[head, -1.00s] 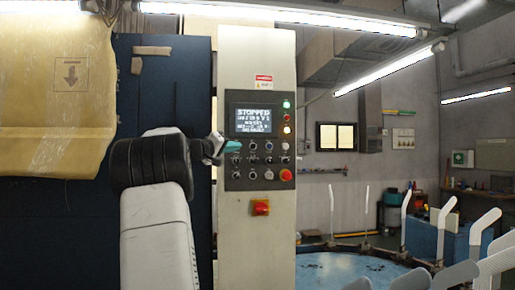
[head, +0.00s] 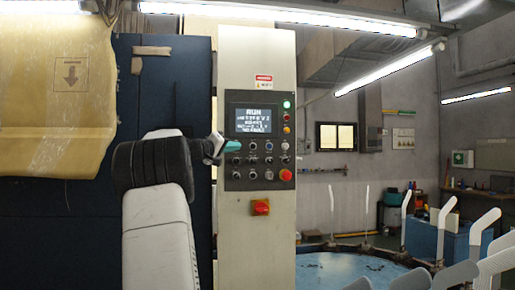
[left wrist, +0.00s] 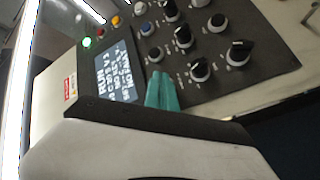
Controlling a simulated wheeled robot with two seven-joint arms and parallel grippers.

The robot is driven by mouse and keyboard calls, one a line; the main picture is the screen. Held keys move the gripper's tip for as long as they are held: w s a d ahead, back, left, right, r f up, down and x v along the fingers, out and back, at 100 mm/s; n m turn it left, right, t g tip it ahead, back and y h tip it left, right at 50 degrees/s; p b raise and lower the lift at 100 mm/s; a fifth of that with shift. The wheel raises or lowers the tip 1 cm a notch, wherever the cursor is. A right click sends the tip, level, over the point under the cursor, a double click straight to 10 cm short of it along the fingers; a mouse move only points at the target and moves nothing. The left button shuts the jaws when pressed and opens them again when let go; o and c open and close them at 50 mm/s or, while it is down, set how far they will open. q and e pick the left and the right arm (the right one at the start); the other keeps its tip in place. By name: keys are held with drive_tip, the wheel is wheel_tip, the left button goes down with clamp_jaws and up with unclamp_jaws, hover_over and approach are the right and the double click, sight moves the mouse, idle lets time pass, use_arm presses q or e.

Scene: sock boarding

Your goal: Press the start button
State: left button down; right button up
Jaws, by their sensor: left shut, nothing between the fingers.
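The control panel (head: 260,185) is a dark plate on a tall cream column. Its screen (head: 253,120) reads RUN, and the text also shows in the left wrist view (left wrist: 112,72). A green lamp (head: 286,104) is lit beside it. My left gripper (head: 231,146) is shut and empty, its teal fingertips at the panel's left edge just below the screen. In the left wrist view the fingertips (left wrist: 162,92) are close to the panel face beside the screen. I cannot make out a start button; the fingertips hide that part of the panel. My right gripper is not in view.
Several knobs and buttons sit close around the fingertips, including a blue button (left wrist: 149,28). A red mushroom button (head: 286,175) is at the panel's lower right, with a red-orange switch (head: 260,207) below. White sock forms (head: 445,225) stand around a blue round table (head: 345,272) at right.

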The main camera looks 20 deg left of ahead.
use_arm(q)
drive_tip(key=shift+s, duration=0.1)
drive_tip(key=shift+s+d, duration=0.4)
drive_tip(key=shift+s, duration=0.15)
drive_tip(key=s+d, duration=0.1)
drive_tip(key=s, duration=0.2)
drive_tip(key=s+d, duration=0.1)
drive_tip(key=shift+s+d, duration=0.15)
drive_tip(key=shift+d, duration=0.15)
idle(0.7)
